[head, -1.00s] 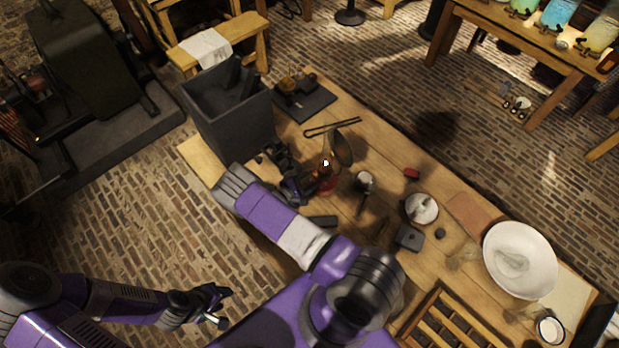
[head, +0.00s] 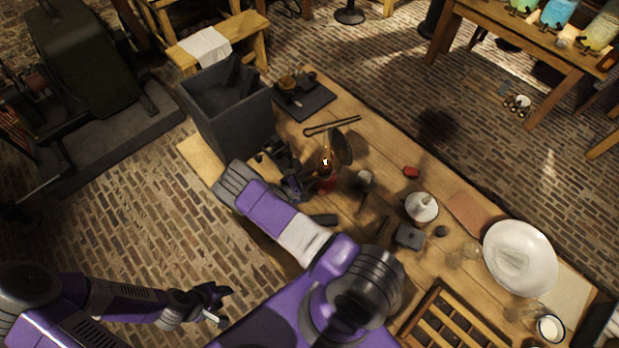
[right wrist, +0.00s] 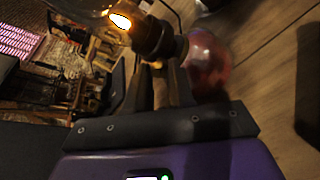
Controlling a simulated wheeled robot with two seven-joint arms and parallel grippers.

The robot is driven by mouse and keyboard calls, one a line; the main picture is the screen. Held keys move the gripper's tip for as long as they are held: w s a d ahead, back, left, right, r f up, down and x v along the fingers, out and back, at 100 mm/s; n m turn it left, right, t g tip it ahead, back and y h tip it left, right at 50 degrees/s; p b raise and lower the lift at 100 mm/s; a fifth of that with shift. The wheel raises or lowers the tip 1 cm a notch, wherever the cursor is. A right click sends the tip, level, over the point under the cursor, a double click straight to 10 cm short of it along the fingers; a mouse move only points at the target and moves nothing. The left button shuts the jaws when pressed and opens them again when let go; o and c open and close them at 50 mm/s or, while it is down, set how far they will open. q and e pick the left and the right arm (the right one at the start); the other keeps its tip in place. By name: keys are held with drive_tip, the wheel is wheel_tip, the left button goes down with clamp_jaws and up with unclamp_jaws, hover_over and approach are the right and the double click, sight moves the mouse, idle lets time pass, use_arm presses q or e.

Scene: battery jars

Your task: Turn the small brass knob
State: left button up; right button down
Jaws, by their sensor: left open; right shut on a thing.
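A lit oil lamp with a red base (head: 328,182) stands on the wooden table, with a bright flame (head: 325,161) at its burner. In the right wrist view the red base (right wrist: 208,65) and the brass burner (right wrist: 152,38) sit beyond my fingers. My right gripper (head: 308,186) is at the left side of the lamp; its fingers also show in the right wrist view (right wrist: 172,82). It is shut at the burner's side, where the small brass knob is largely hidden between the fingertips. My left gripper (head: 222,304) is open and empty, over the floor away from the table.
A round reflector (head: 341,148) stands close behind the lamp, with dark tongs (head: 331,126) farther back. A dark bin (head: 233,118) stands left of my right gripper.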

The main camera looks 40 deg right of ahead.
drive_tip(key=shift+w+r+n+g+y+b, duration=0.15)
drive_tip(key=shift+n+g+b, duration=0.6)
drive_tip(key=shift+n+b, duration=0.4)
drive_tip(key=shift+w+f+n+g+y+b, duration=0.1)
drive_tip(key=shift+n+g+y+b, duration=0.1)
drive_tip(key=shift+n+g+b, duration=0.75)
drive_tip(key=shift+w+r+n+g+y+b, duration=0.15)
drive_tip(key=shift+n+g+b, duration=0.35)
drive_tip(key=shift+n+b, duration=0.9)
drive_tip(key=c, duration=1)
unclamp_jaws()
drive_tip(key=shift+f, duration=0.1)
drive_tip(key=b+v, duration=0.1)
drive_tip(key=v, duration=0.6)
drive_tip(key=shift+a, duration=0.2)
